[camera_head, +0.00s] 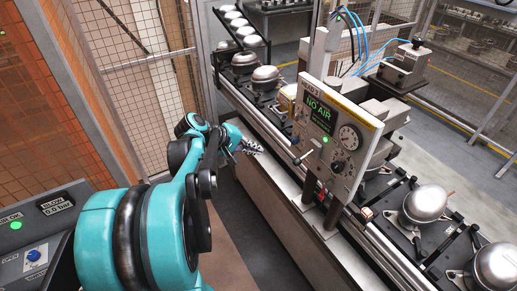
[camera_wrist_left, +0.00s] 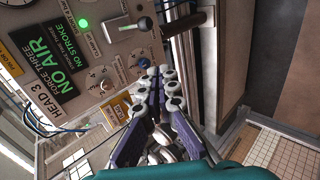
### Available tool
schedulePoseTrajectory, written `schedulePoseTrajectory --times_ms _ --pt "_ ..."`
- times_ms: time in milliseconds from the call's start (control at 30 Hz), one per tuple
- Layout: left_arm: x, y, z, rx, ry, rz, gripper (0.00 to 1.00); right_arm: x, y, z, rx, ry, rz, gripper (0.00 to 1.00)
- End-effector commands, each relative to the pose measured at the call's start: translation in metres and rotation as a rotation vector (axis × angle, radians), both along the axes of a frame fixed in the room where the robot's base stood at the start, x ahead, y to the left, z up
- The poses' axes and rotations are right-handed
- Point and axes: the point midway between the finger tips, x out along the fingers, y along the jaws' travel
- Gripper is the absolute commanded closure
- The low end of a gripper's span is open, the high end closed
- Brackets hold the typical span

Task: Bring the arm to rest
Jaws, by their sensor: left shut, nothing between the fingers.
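My left arm (camera_head: 190,185), teal with black joints, reaches in from the lower left of the head view. My left gripper (camera_head: 252,147) is at its end, beside the near edge of the conveyor line and left of the control panel (camera_head: 335,125). In the left wrist view the two fingers of the gripper (camera_wrist_left: 163,78) lie close together, shut with nothing between them. The panel also shows in the left wrist view (camera_wrist_left: 95,85), to the left of and beyond the fingers. My right gripper is in neither view.
The conveyor (camera_head: 270,180) carries several silver compressors (camera_head: 425,203) on black pallets. The panel reads "NO AIR" and has a lever (camera_head: 308,152) on its near side. A mesh fence (camera_head: 120,85) stands at left, a console (camera_head: 35,240) at lower left. Floor (camera_head: 228,235) is free before the conveyor.

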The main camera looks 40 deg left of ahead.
Motion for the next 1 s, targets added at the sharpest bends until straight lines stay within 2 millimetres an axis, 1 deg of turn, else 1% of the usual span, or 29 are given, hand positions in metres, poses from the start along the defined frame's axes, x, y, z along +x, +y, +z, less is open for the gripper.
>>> schedulePoseTrajectory --times_ms 433,467,533,567,633,667,700,733,767,800,867,900,1000 --pt "0.0 -0.001 0.0 0.001 0.0 -0.001 1.0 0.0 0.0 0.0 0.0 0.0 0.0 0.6" --pt "0.0 -0.002 -0.001 0.003 0.001 -0.003 1.0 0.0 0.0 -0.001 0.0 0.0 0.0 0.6" --pt "0.001 -0.013 -0.007 0.022 0.011 -0.026 1.0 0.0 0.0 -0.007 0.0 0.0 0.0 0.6" --pt "0.0 -0.022 -0.012 0.039 0.019 -0.041 1.0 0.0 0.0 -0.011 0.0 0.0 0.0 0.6" --pt "-0.003 -0.05 -0.029 0.102 0.041 -0.1 1.0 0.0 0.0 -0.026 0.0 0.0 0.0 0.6" --pt "-0.006 -0.066 -0.038 0.139 0.053 -0.135 1.0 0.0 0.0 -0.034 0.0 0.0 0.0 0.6" --pt "-0.011 -0.088 -0.052 0.199 0.07 -0.186 1.0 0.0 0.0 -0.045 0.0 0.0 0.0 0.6" --pt "-0.017 -0.106 -0.064 0.248 0.081 -0.231 1.0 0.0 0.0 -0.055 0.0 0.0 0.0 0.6" --pt "-0.023 -0.122 -0.075 0.303 0.089 -0.277 1.0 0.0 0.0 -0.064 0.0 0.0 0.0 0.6" --pt "-0.033 -0.143 -0.091 0.379 0.099 -0.341 1.0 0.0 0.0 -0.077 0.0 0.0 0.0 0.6" --pt "-0.049 -0.171 -0.114 0.493 0.104 -0.436 1.0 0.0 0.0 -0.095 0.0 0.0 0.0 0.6" --pt "-0.06 -0.186 -0.129 0.57 0.102 -0.499 1.0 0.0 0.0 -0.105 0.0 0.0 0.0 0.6" --pt "-0.084 -0.215 -0.16 0.745 0.083 -0.641 1.0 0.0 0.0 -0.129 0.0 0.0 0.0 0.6"
